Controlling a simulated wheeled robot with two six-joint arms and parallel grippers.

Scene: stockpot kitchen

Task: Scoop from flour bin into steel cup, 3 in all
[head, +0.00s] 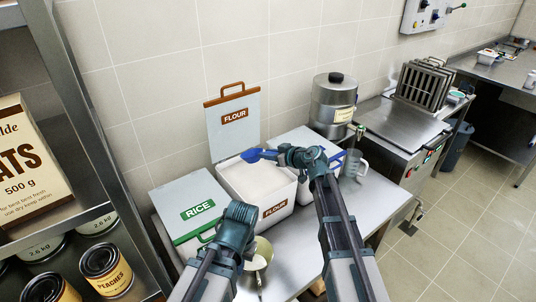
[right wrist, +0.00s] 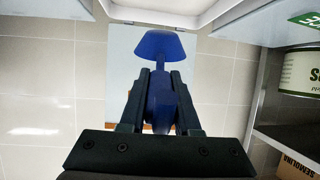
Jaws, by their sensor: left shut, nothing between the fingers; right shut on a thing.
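The white flour bin (head: 281,207) stands on the steel table with its lid (head: 233,122) raised and flour showing inside. My right gripper (head: 279,153) is shut on a blue scoop (head: 250,155), above the bin's opening. The right wrist view shows the scoop (right wrist: 158,47) between the fingers (right wrist: 160,90); no flour shows on it, but its inside is unclear. My left gripper (head: 241,212) is shut and empty, in front of the bins.
A closed rice bin (head: 188,206) stands left of the flour bin, and another white bin (head: 301,141) right of it. A round pale vessel (head: 262,249) is partly behind my left arm. A steel container (head: 334,102) stands at the back. A shelf (head: 75,120) with cans borders the left.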

